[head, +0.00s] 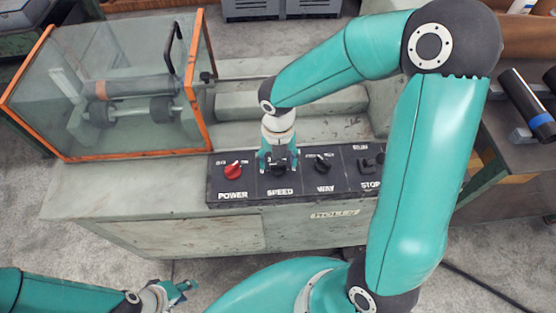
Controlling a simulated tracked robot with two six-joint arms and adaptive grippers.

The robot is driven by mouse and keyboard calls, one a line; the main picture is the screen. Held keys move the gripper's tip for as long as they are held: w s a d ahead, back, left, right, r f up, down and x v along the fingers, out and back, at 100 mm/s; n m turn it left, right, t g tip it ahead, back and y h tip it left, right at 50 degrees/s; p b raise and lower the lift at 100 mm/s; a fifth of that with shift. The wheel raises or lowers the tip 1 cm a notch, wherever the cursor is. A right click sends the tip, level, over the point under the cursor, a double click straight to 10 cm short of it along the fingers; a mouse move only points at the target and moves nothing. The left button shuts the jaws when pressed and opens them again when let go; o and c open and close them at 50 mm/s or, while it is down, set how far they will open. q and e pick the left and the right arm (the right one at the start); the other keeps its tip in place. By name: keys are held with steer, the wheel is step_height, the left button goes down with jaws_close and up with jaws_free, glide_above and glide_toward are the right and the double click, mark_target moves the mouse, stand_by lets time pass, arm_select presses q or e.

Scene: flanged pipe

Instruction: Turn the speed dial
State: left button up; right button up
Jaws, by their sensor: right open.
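The black speed dial (279,170) sits on the dark control panel (300,188), above the SPEED label. My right gripper (279,165) comes down from above, its teal fingers on either side of the dial and partly hiding it. The fingers stand apart; I cannot tell if they touch the dial. My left gripper (188,288) is at the bottom left, well away from the panel, over the floor. It is small and seen at an angle, so I cannot tell its opening.
The red POWER knob (233,170) is left of the speed dial, and the black WAY knob (323,163) is right of it. The STOP control (370,162) is further right. A glass guard with an orange frame (197,90) stands at the left, around a pipe (131,87) on rollers.

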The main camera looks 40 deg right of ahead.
steer(key=shift+f, duration=0.45)
steer(key=c, duration=1.1)
steer(key=shift+c, duration=0.2)
